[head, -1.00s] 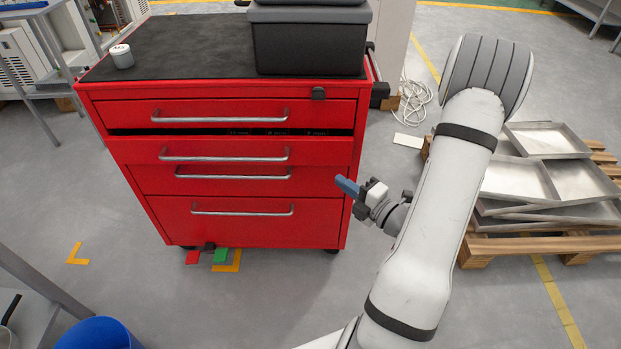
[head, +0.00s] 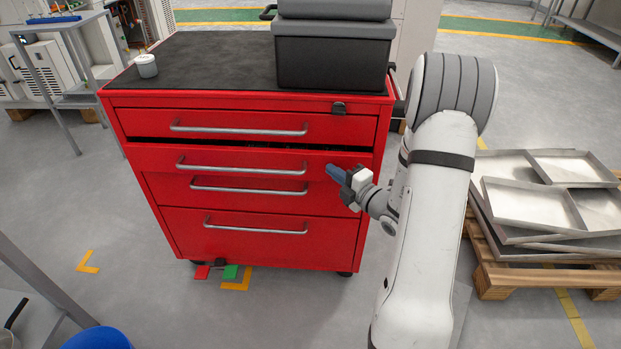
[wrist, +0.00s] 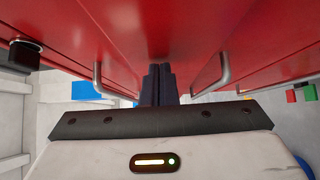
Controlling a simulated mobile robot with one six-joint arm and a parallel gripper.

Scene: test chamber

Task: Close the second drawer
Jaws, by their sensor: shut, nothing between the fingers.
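The red tool cabinet (head: 190,235) has four drawers with metal bar handles. Its second drawer (head: 240,156) from the top stands part way out, with a dark gap along its upper edge. The other drawers look shut. My gripper (head: 331,171) is shut and empty, its blue fingers at the right end of the second drawer's front, right of the handle (head: 243,168). I cannot tell whether they touch it. In the wrist view, the shut fingers (wrist: 158,84) point at the red front, between two handles.
A black case (head: 334,60) and a small white-lidded jar (head: 146,66) stand on the cabinet top. Metal trays on a pallet (head: 540,280) lie to the right. A blue bucket (head: 95,340) is at the lower left.

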